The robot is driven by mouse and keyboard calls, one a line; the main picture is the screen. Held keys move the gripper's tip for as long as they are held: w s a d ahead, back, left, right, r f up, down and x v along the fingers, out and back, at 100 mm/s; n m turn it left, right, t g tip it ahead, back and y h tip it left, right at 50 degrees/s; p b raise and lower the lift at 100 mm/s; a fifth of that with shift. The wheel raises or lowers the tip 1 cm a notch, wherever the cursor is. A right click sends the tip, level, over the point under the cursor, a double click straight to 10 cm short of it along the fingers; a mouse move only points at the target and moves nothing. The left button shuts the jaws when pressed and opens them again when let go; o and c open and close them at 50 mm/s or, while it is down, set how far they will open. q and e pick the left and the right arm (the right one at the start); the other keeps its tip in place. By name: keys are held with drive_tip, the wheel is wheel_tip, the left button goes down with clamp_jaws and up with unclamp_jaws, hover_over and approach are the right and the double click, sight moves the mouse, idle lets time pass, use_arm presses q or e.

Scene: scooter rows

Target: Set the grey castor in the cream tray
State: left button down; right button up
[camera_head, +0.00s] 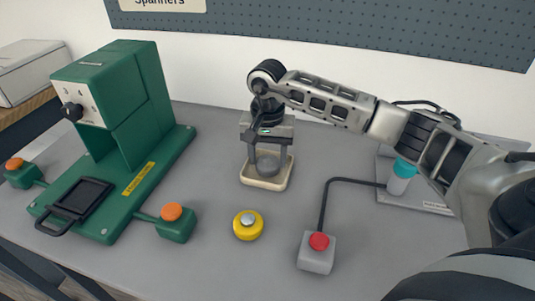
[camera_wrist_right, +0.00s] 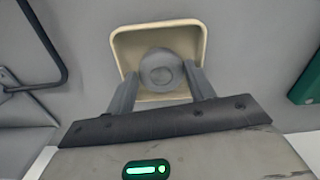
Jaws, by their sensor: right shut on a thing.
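The cream tray (camera_head: 262,184) lies on the grey bench, near the middle of the head view. My right gripper (camera_head: 267,158) points down over it, shut on the grey castor (camera_head: 267,166). In the right wrist view the castor (camera_wrist_right: 160,69) sits between the two fingers of my right gripper (camera_wrist_right: 161,84), inside the outline of the cream tray (camera_wrist_right: 203,27). I cannot tell whether the castor touches the tray floor. My left gripper is not in view.
A green press (camera_head: 117,92) with orange buttons stands at the left. A yellow-and-silver castor (camera_head: 248,225) and a grey box with a red button (camera_head: 317,252) stand in front of the tray. A teal-capped bottle (camera_head: 401,177) stands at the right. A pegboard (camera_head: 350,28) hangs behind.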

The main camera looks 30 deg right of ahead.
sight(268, 163)
drive_tip(key=shift+f, duration=0.1)
drive_tip(key=o, duration=1.1)
wheel_tip(268, 163, up, 12)
drive_tip(key=shift+r+b, duration=0.15)
drive_tip(key=shift+b, duration=0.25)
